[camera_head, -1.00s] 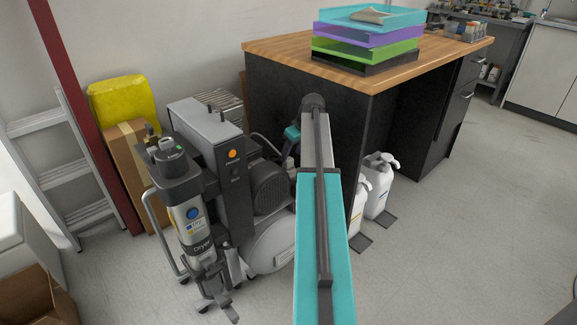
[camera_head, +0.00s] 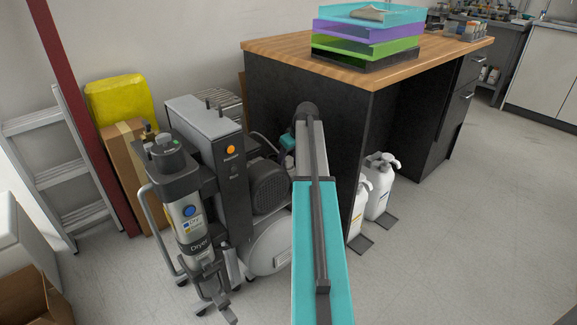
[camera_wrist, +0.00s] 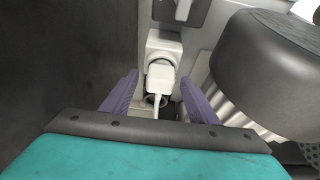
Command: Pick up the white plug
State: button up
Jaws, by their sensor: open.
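The white plug (camera_wrist: 159,79) shows in the wrist view near the upper middle, seated against a white socket box (camera_wrist: 163,46). Its white cable runs down from it toward my gripper. My gripper (camera_wrist: 160,92) is open, with one purple finger on each side of the plug. I cannot tell whether either finger touches it. A second white plug-like piece shows above the box, at a grey plate. In the head view my arm reaches behind the compressor beside the desk; the plug is hidden there.
A dark rounded motor housing (camera_wrist: 270,75) stands close on the right in the wrist view, and a dark panel (camera_wrist: 70,60) fills the left. In the head view the compressor and dryer (camera_head: 190,215) stand left of my arm, and the wooden-topped desk (camera_head: 280,46) stands behind it.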

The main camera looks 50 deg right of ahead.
aim_at(288, 158)
dwell(0.4)
jog(key=c, duration=1.1)
jog(key=shift+c, duration=0.2)
jog(key=shift+r, duration=0.15)
jog(key=shift+r+p, duration=1)
jog(key=shift+r, duration=0.55)
jog(key=shift+s+a+r, duration=0.1)
jog(key=shift+s+r, duration=0.05)
jog(key=shift+r, duration=0.1)
jog(key=s+a+p, duration=0.2)
jog(key=s+a, duration=0.1)
jog(key=s, duration=0.4)
jog(key=s+a+r+p, duration=0.1)
jog(key=s+a+p, duration=0.1)
jog(key=s, duration=0.5)
jog(key=shift+s+a+p, duration=0.3)
jog(key=shift+a+p, duration=0.05)
jog(key=shift+a, duration=0.05)
jog(key=shift+r, duration=0.1)
